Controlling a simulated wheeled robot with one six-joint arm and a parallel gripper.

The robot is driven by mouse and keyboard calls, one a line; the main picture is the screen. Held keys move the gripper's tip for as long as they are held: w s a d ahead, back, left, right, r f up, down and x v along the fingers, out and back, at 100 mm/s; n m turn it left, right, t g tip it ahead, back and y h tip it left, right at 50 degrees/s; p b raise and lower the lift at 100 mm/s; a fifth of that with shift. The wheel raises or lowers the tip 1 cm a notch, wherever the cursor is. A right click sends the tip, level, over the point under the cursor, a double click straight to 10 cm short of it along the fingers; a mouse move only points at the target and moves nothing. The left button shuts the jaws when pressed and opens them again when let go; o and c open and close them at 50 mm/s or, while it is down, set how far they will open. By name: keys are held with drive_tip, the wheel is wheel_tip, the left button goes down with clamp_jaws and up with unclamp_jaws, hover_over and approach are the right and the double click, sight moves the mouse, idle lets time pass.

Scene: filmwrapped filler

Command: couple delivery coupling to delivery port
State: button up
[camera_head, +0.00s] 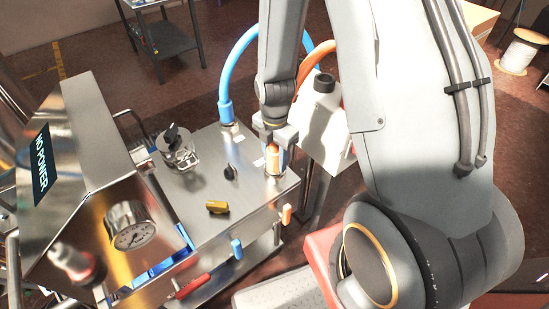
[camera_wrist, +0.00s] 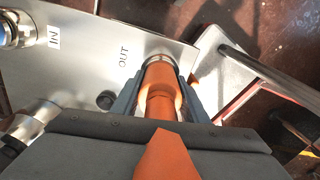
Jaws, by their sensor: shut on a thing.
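The delivery coupling (camera_wrist: 160,80) is an orange cylinder between my gripper's fingers (camera_wrist: 160,95) in the wrist view. My gripper (camera_head: 275,143) is shut on it, above the right back corner of the steel machine top. The delivery port (camera_wrist: 158,60) shows as a metal ring at the coupling's far end, beside the OUT label (camera_wrist: 124,58). The coupling's end is at the ring; I cannot tell whether it is fully seated. An orange hose (camera_wrist: 165,155) trails towards the wrist camera.
A blue hose (camera_head: 225,100) joins the machine top near the back; the IN fitting (camera_wrist: 18,30) is left of OUT. A white container (camera_head: 322,120) stands behind my gripper.

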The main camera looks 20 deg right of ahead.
sight(275, 146)
drive_tip(key=o, duration=1.5)
drive_tip(key=shift+f, duration=0.15)
drive_tip(key=shift+r+b, duration=0.55)
drive_tip(key=shift+r, duration=3.4)
drive_tip(key=shift+s+r+m, duration=0.3)
drive_tip(key=shift+r+m, duration=0.15)
drive_tip(key=shift+m, duration=0.45)
drive_tip(key=s+r+m, duration=0.7)
drive_tip(key=s+m, duration=0.1)
drive_tip(key=m, duration=1.3)
drive_tip(key=shift+s+a+r+t, duration=0.15)
drive_tip(key=shift+s+r+t, duration=0.2)
drive_tip(key=shift+t, duration=0.05)
